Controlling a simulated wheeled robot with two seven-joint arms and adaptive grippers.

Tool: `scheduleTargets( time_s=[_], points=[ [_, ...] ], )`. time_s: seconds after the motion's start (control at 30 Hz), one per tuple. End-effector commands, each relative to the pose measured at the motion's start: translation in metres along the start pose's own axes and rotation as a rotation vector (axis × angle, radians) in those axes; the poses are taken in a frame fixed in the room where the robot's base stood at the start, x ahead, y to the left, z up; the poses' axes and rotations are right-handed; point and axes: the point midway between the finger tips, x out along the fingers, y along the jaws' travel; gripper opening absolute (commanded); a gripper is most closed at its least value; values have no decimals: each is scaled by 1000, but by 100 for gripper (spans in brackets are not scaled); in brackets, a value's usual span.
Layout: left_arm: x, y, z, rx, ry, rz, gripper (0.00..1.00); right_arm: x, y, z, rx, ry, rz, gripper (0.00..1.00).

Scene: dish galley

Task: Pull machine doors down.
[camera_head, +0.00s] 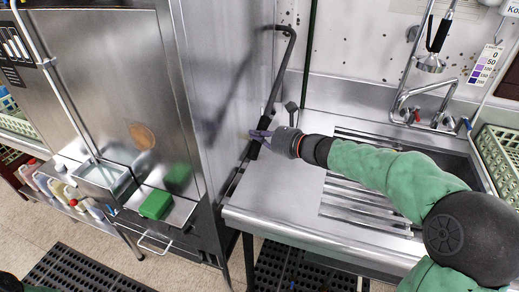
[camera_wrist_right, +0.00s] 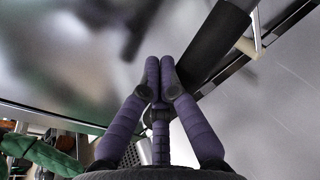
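The stainless machine (camera_head: 105,75) fills the left of the head view, with its side panel (camera_head: 228,75) facing the sink counter. A dark bent bar handle (camera_head: 277,85) runs down beside that panel. My left gripper is out of view.
The steel counter (camera_head: 275,190) with a ribbed drainboard lies under my right arm. A faucet (camera_head: 435,115) and a green basket (camera_head: 500,150) stand at the right. Bottles (camera_head: 60,190) stand on a low shelf.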

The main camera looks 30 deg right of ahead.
Motion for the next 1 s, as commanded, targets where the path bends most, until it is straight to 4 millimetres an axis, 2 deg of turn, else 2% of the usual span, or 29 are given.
scheduleTargets(
  time_s=[0.4,0.57,1.0],
  points=[
    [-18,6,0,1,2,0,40,-6,0,26,-1,-2,1,0],
    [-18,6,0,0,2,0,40,-9,0,28,-1,-2,0,0],
    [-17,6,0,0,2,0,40,-52,0,28,-2,-3,-2,0]
  ],
)
